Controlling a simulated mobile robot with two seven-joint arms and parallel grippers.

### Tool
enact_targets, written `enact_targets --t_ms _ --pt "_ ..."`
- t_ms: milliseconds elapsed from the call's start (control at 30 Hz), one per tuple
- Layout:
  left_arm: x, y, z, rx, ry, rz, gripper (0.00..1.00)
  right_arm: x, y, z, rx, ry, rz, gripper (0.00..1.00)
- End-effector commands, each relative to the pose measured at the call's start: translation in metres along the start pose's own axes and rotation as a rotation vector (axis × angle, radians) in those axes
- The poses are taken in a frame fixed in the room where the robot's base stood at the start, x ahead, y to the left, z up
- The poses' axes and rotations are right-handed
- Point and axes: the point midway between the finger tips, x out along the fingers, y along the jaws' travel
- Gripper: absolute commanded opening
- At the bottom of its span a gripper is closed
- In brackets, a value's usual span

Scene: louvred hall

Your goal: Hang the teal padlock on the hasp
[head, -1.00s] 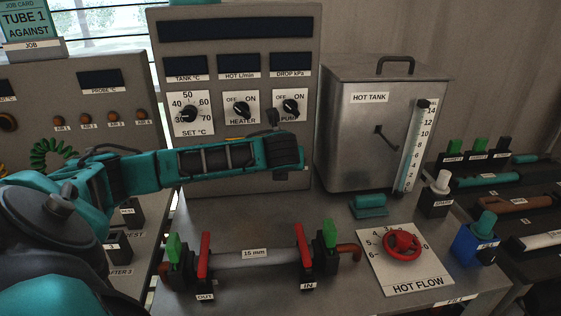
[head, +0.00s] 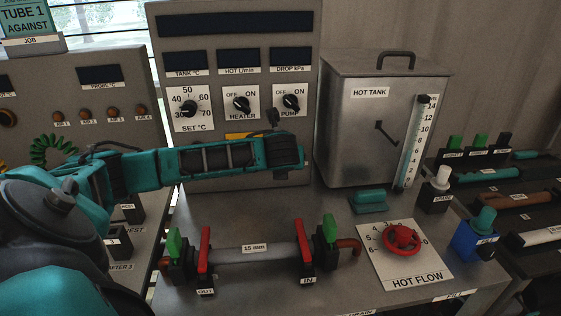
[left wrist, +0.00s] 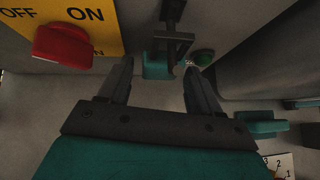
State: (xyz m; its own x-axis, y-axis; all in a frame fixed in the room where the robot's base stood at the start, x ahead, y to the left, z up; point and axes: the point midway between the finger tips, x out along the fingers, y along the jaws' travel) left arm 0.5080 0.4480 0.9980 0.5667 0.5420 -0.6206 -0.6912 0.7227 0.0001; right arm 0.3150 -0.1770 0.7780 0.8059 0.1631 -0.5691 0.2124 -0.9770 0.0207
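In the left wrist view, the teal padlock (left wrist: 158,69) shows between and just beyond my left fingertips, with a dark shackle (left wrist: 174,47) above it. The dark hasp (left wrist: 172,11) is at the top of that view. The shackle meets the hasp's lower end; I cannot tell whether it passes through. My left gripper (left wrist: 159,64) is open, its fingers apart on either side of the padlock with visible gaps. In the head view, my left arm crosses in front of the control panel and hides the fingers and padlock. My right gripper is not in view.
A red switch (left wrist: 63,45) on a yellow plate (left wrist: 101,18) is close by the left finger. The hot tank (head: 366,135) stands right of the panel (head: 237,60). A teal block (head: 369,201), a red valve wheel (head: 401,240) and a pipe (head: 255,254) with levers occupy the bench.

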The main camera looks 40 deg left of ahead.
Motion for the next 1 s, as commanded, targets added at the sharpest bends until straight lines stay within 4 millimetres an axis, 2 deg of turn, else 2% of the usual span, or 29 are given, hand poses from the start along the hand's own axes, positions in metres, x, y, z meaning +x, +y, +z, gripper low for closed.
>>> enact_targets --t_ms 100,367,800,1000 --pt "0.0 0.0 0.0 0.0 0.0 0.0 0.73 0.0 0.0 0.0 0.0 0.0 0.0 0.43" --pt "-0.003 0.0 -0.001 0.001 0.001 -0.001 0.73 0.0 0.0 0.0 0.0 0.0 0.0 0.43" --pt "-0.051 -0.004 -0.018 0.001 0.001 -0.002 0.73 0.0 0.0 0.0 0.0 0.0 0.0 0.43" --pt "-0.065 -0.005 -0.023 0.001 0.0 0.0 0.73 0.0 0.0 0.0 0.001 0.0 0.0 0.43"
